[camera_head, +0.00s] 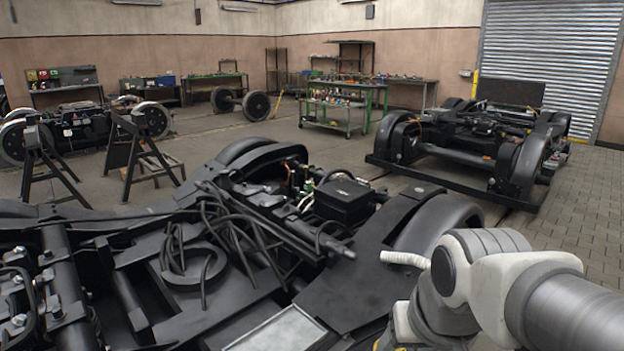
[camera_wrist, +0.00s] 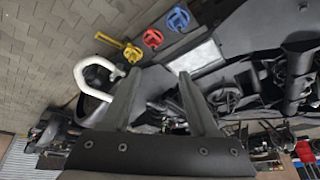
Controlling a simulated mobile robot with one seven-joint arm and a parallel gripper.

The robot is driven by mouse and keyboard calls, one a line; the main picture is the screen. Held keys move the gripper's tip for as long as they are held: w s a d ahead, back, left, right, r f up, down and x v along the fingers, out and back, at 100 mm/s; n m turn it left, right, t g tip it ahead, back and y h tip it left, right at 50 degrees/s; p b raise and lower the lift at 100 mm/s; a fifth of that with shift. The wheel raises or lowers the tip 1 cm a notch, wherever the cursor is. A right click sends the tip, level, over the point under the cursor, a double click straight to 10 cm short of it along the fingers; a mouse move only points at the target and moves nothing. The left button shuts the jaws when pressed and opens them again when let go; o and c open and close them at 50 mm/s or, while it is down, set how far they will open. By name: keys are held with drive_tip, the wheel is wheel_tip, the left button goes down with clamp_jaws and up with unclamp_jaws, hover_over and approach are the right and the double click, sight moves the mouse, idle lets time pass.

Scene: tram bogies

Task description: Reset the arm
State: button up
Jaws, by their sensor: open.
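My arm (camera_head: 500,285) reaches in from the lower right of the head view, beside the near black bogie (camera_head: 350,305). My gripper is out of sight in that view. In the wrist view my gripper (camera_wrist: 160,77) shows two grey fingers, spread apart with nothing between them. The fingers point toward the bogie, which fills the view's middle and right. I cannot tell the exact gap between the fingertips and the bogie.
Blue (camera_wrist: 178,19), red (camera_wrist: 153,38) and yellow (camera_wrist: 132,53) items lie near a pale plate (camera_wrist: 197,57). A white curved tube (camera_wrist: 95,66) is left of my fingers. Another bogie (camera_head: 480,145) and a trolley (camera_head: 333,112) stand behind. Paved floor (camera_head: 585,215) is clear at right.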

drive_tip(key=s+r+p, duration=0.2)
drive_tip(key=r+p, duration=0.5)
drive_tip(key=r, duration=0.1)
drive_tip(key=s+d+r+t+p, duration=0.1)
drive_tip(key=s+r+p, duration=0.1)
drive_tip(key=r+p, duration=0.6)
drive_tip(key=shift+s+d+r, duration=0.15)
drive_tip(key=shift+d+r, duration=0.1)
drive_tip(key=shift+r, duration=0.35)
drive_tip(key=shift+a, duration=0.1)
